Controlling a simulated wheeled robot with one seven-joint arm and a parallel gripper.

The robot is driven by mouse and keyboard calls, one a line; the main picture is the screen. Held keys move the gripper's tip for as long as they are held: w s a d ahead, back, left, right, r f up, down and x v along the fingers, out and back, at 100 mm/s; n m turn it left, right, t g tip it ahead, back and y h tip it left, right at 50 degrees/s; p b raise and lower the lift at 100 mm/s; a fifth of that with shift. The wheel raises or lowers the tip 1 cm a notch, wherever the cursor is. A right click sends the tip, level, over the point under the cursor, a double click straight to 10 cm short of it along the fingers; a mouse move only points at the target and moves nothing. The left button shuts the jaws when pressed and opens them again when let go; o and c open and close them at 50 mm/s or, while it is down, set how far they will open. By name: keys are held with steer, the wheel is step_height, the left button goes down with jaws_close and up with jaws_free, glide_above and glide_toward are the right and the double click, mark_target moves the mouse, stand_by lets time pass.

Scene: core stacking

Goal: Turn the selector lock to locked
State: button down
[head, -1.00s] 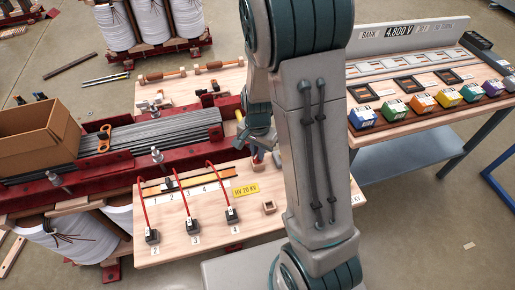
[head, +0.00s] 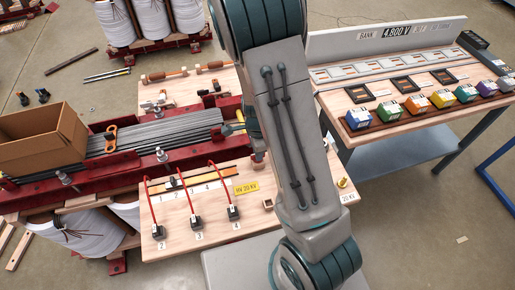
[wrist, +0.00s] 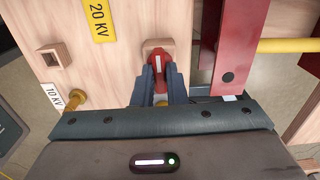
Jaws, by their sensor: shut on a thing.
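The selector lock appears to be a small red handle (wrist: 157,66) with a white stripe, in the wrist view. It sits at a pale wooden block (wrist: 155,44) on the wooden board. Its stripe runs roughly up and down in that picture, slightly tilted. My gripper (wrist: 161,74) is shut on the red handle, with a dark finger on each side. The fingers hide the handle's lower part. In the head view my arm covers the lock and most of my gripper. I see no readable locked mark beside the handle.
A yellow label (wrist: 103,20), a square wooden socket (wrist: 62,58) and a brass knob (wrist: 74,100) are left of the handle. A red beam (wrist: 231,45) stands close on the right. In the head view, black terminals with red leads (head: 195,221) stand on the board.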

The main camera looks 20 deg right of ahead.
stand_by(0.4)
steer(key=c, duration=1.5)
jaws_free()
steer(key=shift+o, duration=0.2)
steer(key=shift+r, duration=0.1)
step_height(320, 180, up, 14)
steer(key=p, duration=0.3)
steer(key=shift+f, duration=0.2)
steer(key=s+r+n+t, duration=0.2)
steer(key=s+r+n, duration=1.1)
steer(key=n, duration=0.4)
steer(key=shift+s+r+n+t, duration=0.25)
steer(key=shift+s+n+t, duration=0.05)
steer(key=shift+s+t, duration=0.1)
